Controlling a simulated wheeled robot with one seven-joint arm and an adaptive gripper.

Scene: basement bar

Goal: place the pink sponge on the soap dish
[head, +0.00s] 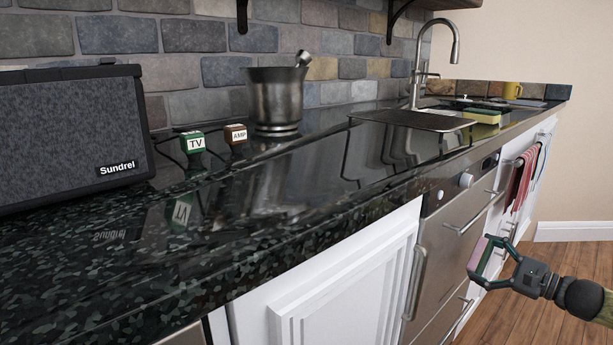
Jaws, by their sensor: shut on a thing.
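My gripper (489,262) is at the lower right in the head view, in front of the cabinet fronts and below the counter's edge. It is shut on the pink sponge (478,254), which shows a pink face and a thin greenish side. The sponge is held clear of the counter, tilted on its edge. I cannot clearly make out the soap dish; small items, one green, lie by the sink at the far end, too small to tell apart.
A dark drainboard (412,121), metal mortar (276,98) and speaker (70,135) stand on the dark counter (250,215). Towels (524,180) hang at the right.

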